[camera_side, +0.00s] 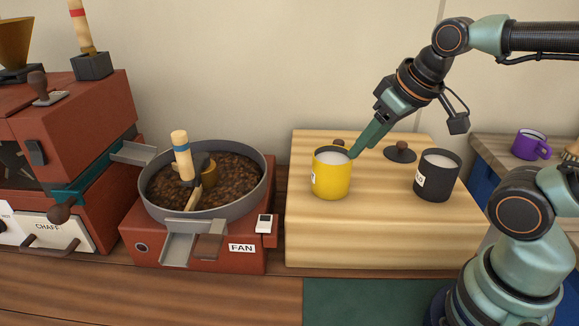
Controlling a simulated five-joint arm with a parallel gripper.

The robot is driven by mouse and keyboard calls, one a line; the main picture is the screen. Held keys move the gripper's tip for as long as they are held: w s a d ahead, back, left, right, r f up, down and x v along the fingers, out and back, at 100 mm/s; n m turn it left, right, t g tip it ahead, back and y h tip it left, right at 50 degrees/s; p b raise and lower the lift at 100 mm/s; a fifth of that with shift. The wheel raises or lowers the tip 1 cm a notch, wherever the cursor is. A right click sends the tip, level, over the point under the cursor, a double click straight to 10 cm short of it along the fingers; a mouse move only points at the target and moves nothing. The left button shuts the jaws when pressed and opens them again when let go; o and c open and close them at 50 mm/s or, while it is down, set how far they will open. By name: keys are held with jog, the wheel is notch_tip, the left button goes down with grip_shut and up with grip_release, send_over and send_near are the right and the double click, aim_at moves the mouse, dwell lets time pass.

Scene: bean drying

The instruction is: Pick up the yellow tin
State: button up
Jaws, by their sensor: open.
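The yellow tin (331,179) stands upright on a pale wooden block. It looks open at the top with a whitish inside, and a white label shows at its left edge. My gripper (355,153) reaches down from the upper right, its green fingertips at the tin's right rim. The fingers overlap in this view, so the gap between them is hard to see. I cannot tell whether they touch the tin. The tin stands upright on its own base.
A black tin (437,177) stands right of the yellow one on the wooden block (380,235). Two dark-knobbed lids (400,152) lie behind. A round pan of beans (153,208) on a red FAN base (200,250) is to the left. A purple mug (527,144) is far right.

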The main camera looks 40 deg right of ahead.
jog(key=shift+c, duration=0.9)
jog(key=m+g, duration=0.6)
jog(key=m, duration=0.8)
send_over(346, 191)
jog(key=f, duration=0.3)
jog(key=d+f, duration=0.1)
jog(key=f, duration=0.1)
jog(key=shift+w, duration=0.4)
jog(key=shift+n, duration=0.3)
jog(key=f, duration=0.5)
jog(key=shift+s+a, duration=0.2)
grip_shut()
